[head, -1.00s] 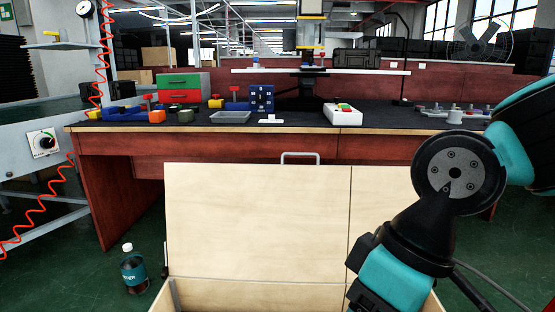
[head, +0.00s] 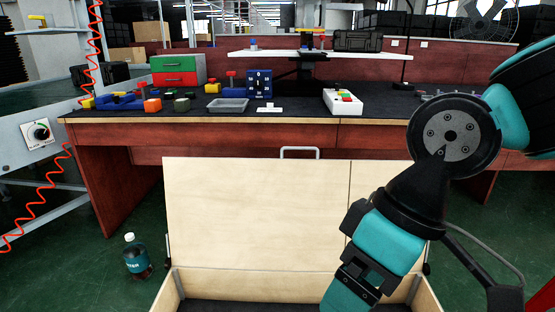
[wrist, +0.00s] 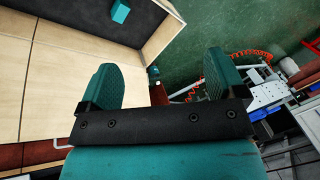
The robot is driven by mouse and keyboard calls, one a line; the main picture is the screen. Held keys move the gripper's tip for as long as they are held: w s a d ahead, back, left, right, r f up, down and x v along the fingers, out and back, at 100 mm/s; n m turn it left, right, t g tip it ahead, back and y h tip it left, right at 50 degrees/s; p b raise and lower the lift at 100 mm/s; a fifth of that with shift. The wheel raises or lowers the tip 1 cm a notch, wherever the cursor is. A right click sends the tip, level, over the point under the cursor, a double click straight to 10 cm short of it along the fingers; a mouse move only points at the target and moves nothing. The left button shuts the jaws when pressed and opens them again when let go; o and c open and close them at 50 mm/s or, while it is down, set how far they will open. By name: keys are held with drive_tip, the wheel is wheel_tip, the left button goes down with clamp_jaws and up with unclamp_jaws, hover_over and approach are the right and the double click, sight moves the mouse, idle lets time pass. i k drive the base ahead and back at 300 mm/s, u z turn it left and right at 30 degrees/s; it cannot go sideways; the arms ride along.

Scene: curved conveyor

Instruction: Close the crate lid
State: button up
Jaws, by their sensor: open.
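The crate lid (head: 255,210) is a pale wooden panel standing upright, open, at the back of the crate. A grey metal handle (head: 300,150) sits on its top edge. The crate's left wall (head: 167,294) shows at the bottom of the head view, with a dark interior. In the wrist view the lid (wrist: 55,75) fills the left side, and a small teal block (wrist: 120,11) lies on the crate's dark floor. My gripper (wrist: 165,65) is open and empty, its teal fingers apart, beside the lid. Its fingers are below the edge of the head view.
A dark-topped workbench (head: 210,119) stands behind the lid, with a grey tray (head: 228,105), a drawer box (head: 178,70) and a button box (head: 343,102). A bottle (head: 136,257) stands on the green floor left of the crate. Floor there is otherwise clear.

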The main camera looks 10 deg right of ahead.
sight(281, 214)
drive_tip(key=z, duration=0.05)
drive_tip(key=k, duration=1.1)
drive_tip(key=u, duration=0.95)
drive_tip(key=i, duration=1.35)
drive_tip(key=z, duration=0.35)
